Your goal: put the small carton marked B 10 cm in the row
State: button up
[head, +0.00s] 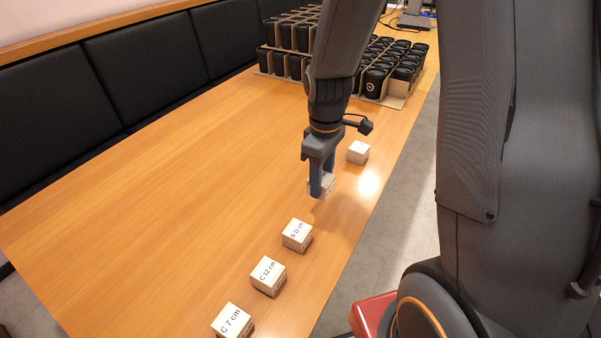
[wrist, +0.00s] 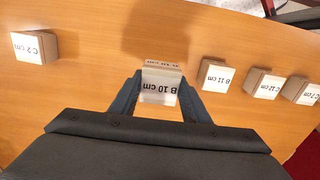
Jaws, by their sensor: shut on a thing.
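The small carton marked B 10 cm (wrist: 158,88) is between the two fingers of my gripper (wrist: 160,100) in the wrist view, its label facing the camera. In the head view my gripper (head: 322,186) points down over the table and is shut on this carton, which shows only partly behind the fingers. The row has cartons marked C 7 cm (head: 232,320), C 12 cm (head: 268,275) and B 11 cm (head: 297,235). The carton marked C 2 cm (wrist: 36,47) stands at the far end, with a gap before B 11 cm. I cannot tell whether the held carton touches the table.
The wooden table (head: 150,190) is clear to the left of the row. Black cups in cardboard trays (head: 390,68) stand at the back. The table's right edge runs close beside the row. A black padded bench back (head: 150,60) lines the left side.

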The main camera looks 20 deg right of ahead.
jog(key=shift+f+p, duration=0.3)
jog(key=shift+f, duration=3.1)
jog(key=shift+f, duration=0.1)
jog(key=o, duration=1.1)
notch_tip(320, 180, up, 12)
jog(key=shift+b, duration=0.6)
jog(key=s+m, duration=0.6)
jog(key=s, duration=0.1)
jog(key=s+r+m, duration=0.1)
jog(key=s+m, duration=0.2)
jog(key=s, duration=0.1)
jog(key=shift+s+a, duration=0.1)
jog(key=shift+a, duration=0.1)
